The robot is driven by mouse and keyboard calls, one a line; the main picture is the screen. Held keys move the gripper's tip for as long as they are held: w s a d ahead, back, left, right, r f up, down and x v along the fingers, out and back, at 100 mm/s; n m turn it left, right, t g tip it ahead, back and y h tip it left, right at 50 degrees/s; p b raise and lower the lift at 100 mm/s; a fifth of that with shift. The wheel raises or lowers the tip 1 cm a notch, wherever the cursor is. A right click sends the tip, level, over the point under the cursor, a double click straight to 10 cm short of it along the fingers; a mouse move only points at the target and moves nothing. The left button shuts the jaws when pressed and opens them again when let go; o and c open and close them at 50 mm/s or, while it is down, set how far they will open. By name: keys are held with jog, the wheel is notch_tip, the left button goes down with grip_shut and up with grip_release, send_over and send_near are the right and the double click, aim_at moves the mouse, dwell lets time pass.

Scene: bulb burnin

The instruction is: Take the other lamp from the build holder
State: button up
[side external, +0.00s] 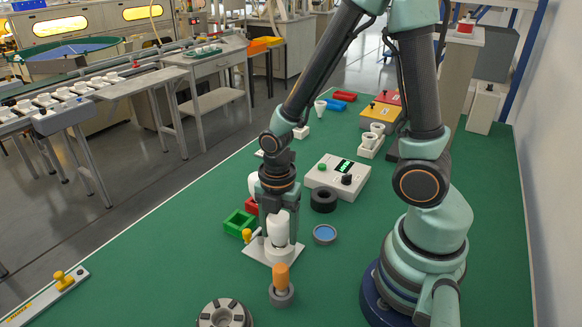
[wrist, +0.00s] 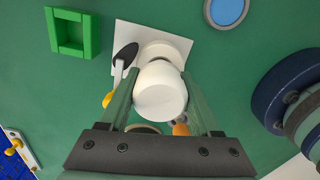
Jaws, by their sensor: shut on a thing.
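My gripper (side external: 278,210) is shut on a white lamp (side external: 278,232), gripping it from above. In the wrist view the lamp (wrist: 160,92) sits between the two green fingers. The lamp is upright at a white holder plate (side external: 258,251) with a white round base and a yellow-handled clamp (side external: 247,236). The plate also shows in the wrist view (wrist: 181,44), with the clamp's dark pad (wrist: 126,55) beside the lamp. I cannot tell whether the lamp is seated in the base or just above it. Another white piece (side external: 253,183) stands partly hidden behind my gripper.
A green open box (side external: 238,223) is left of the plate. An orange-topped grey post (side external: 282,284) and a grey round fixture (side external: 222,314) stand in front. A blue-topped disc (side external: 325,234), black ring (side external: 323,200) and tester box (side external: 338,177) lie right and behind.

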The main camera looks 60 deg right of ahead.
jog(key=shift+r, duration=0.15)
notch_tip(320, 180, up, 24)
dwell(1.1)
jog(key=shift+r, duration=0.1)
